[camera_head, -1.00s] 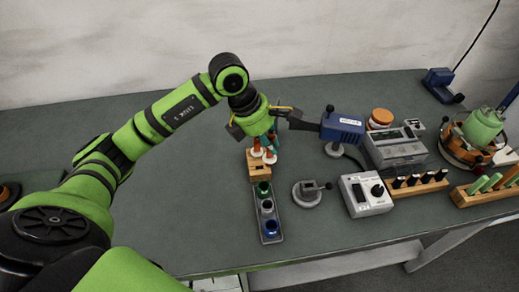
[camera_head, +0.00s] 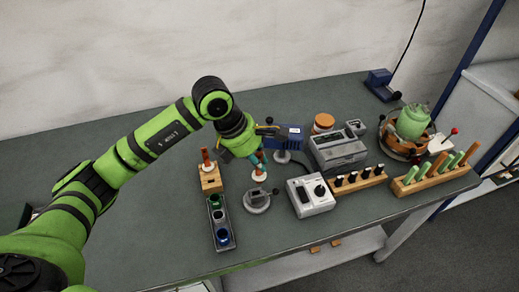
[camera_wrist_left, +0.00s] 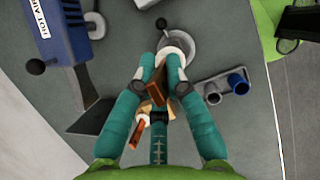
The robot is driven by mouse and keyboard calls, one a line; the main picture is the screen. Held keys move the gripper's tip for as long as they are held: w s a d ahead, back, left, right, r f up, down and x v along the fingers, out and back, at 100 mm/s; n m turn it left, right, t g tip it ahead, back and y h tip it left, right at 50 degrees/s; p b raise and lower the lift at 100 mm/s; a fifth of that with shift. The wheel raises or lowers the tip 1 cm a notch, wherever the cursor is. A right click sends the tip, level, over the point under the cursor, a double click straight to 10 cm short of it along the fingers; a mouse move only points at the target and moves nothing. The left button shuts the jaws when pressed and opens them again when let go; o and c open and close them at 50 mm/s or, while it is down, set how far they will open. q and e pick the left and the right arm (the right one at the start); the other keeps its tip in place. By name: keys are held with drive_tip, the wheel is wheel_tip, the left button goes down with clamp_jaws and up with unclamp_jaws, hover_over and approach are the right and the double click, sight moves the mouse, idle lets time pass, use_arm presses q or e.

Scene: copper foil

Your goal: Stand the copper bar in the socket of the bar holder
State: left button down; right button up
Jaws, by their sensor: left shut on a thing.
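My left gripper (camera_head: 259,160) is shut on a copper bar, with its fingers pointing down. The bar (camera_wrist_left: 176,92) shows between the teal fingers in the left wrist view, with a white collar (camera_head: 259,176) near its lower end. The bar is just above the round grey bar holder (camera_head: 257,199), which has a small lever. The holder (camera_wrist_left: 194,46) also shows beyond the fingertips in the wrist view. Whether the bar's tip touches the socket is hidden. My right gripper is in neither view.
A wooden block (camera_head: 210,183) holds a second copper bar (camera_head: 206,158) at left. A tray (camera_head: 221,224) with coloured cups stands in front of it. A blue hot-air tool (camera_head: 285,138) stands close behind; a grey control box (camera_head: 311,197) is to the right.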

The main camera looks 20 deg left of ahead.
sight(255, 172)
use_arm(q)
drive_tip(key=shift+a+f, duration=0.1)
drive_tip(key=shift+f, duration=0.05)
drive_tip(key=shift+a+f+b, duration=0.55)
drive_tip(key=shift+f, duration=0.7)
drive_tip(key=shift+d+f+b, duration=0.15)
drive_tip(key=shift+f+b, duration=0.25)
drive_tip(key=shift+f, duration=0.05)
drive_tip(key=shift+w+r, duration=0.1)
drive_tip(key=shift+r, duration=0.05)
drive_tip(key=shift+f+b, duration=0.5)
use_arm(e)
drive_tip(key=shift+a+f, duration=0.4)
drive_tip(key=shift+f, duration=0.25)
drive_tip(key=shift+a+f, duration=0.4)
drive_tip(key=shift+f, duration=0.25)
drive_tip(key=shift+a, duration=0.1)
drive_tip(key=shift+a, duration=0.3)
